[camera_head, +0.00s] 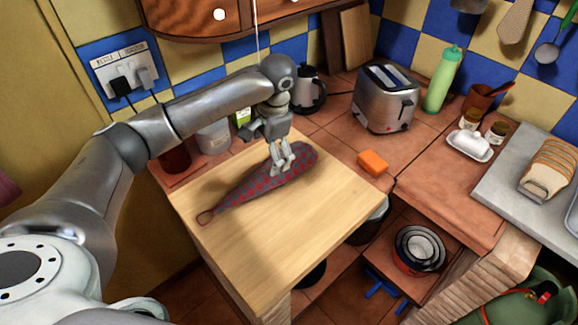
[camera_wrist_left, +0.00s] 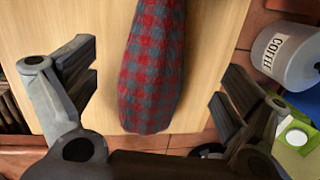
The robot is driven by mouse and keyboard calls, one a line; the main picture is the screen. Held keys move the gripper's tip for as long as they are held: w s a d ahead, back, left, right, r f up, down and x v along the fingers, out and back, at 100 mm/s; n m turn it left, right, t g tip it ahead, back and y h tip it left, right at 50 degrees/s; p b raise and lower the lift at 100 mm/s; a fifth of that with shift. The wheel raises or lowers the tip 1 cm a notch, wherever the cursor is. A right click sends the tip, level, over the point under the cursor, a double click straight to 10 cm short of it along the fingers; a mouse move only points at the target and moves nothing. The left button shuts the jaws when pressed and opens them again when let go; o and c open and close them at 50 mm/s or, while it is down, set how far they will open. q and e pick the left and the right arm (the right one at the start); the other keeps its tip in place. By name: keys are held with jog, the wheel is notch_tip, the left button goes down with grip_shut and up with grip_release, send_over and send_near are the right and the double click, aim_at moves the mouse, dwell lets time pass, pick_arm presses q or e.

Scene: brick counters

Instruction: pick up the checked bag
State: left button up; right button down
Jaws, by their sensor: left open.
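The checked bag (camera_head: 258,182) is long and red and blue-grey, with a loop at its narrow near-left end. It lies on the light wooden board (camera_head: 290,235). My left gripper (camera_head: 281,162) is above the bag's wide far end in the head view. In the left wrist view the bag (camera_wrist_left: 155,65) lies between the open fingers of my left gripper (camera_wrist_left: 160,85), with gaps on both sides. The fingers hold nothing. My right gripper is not in view.
An orange block (camera_head: 373,162) and a steel toaster (camera_head: 386,97) stand to the right of the board. A coffee canister (camera_head: 213,137) and a kettle (camera_head: 308,90) stand behind it. The board's near part is clear.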

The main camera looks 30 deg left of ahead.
aim_at(260, 178)
pick_arm(q)
jog(key=shift+w+a+f, duration=0.1)
jog(key=shift+a+f, duration=0.05)
jog(key=shift+f, duration=0.05)
jog(key=shift+s+a+f, duration=0.1)
jog(key=shift+s+f, duration=0.15)
jog(key=shift+s, duration=0.1)
jog(key=f, duration=0.2)
jog(key=s+f+p, duration=0.1)
jog(key=shift+a+f, duration=0.1)
jog(key=shift+a, duration=0.15)
jog(key=shift+w+f, duration=0.15)
jog(key=shift+f, duration=0.2)
jog(key=f, duration=0.1)
jog(key=f+p, duration=0.1)
jog(key=f, duration=0.2)
jog(key=shift+a, duration=0.35)
jog(key=shift+a+f, duration=0.1)
jog(key=shift+f, duration=0.5)
jog(key=shift+c, duration=2.4)
jog(key=c, duration=0.5)
jog(key=shift+c, duration=0.8)
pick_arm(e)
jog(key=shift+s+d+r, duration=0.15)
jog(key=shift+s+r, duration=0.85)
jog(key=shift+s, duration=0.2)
